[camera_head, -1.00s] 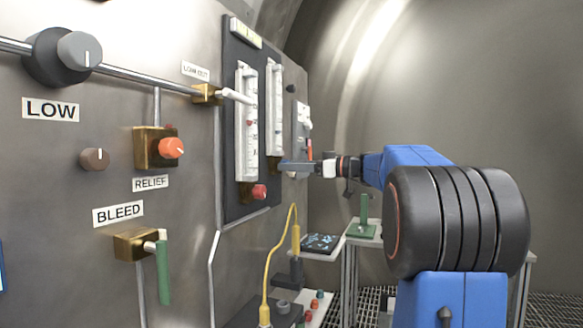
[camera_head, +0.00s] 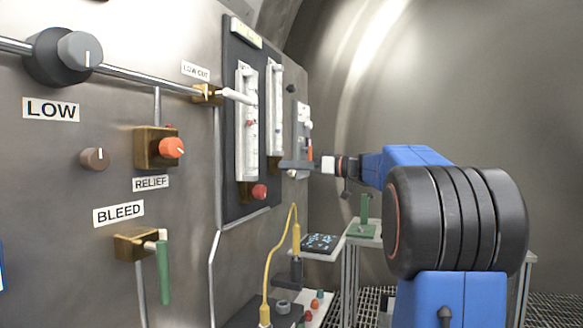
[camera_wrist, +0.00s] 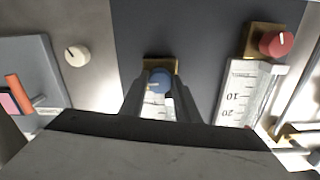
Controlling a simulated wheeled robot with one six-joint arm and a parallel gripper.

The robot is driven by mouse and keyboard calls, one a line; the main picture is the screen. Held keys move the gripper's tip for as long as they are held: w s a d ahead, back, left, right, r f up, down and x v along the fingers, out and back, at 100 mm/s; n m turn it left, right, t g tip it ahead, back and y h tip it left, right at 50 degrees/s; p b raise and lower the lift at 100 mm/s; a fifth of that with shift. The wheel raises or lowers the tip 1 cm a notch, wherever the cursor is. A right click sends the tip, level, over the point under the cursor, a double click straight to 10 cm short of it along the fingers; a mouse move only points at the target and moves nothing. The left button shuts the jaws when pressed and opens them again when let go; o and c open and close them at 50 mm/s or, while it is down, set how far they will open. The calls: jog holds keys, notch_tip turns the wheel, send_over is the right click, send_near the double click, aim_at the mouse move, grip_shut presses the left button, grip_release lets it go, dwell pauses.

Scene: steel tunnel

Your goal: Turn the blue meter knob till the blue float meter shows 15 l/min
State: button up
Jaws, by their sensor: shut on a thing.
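The blue meter knob (camera_wrist: 158,79) sits on a brass block and shows between my fingers in the wrist view. My gripper (camera_wrist: 158,84) is shut on the knob; it also shows at the panel in the head view (camera_head: 288,166). The blue float meter (camera_head: 276,105) is the right of two upright white scales on the dark panel. In the wrist view, which is upside down, only a piece of its scale shows between my fingers.
The red knob (camera_wrist: 277,43) and its meter (camera_wrist: 242,95), marked 10 and 20, stand close beside my gripper. A pale knob (camera_wrist: 76,55) lies on the other side. A yellow cable (camera_head: 270,270) hangs below the panel. Open room lies right of my arm.

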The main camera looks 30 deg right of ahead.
jog(key=shift+m, duration=0.7)
jog(key=o, duration=1)
jog(key=shift+o, duration=0.2)
jog(key=shift+s+d, duration=0.1)
jog(key=v, duration=1.7)
jog(key=shift+f, duration=0.1)
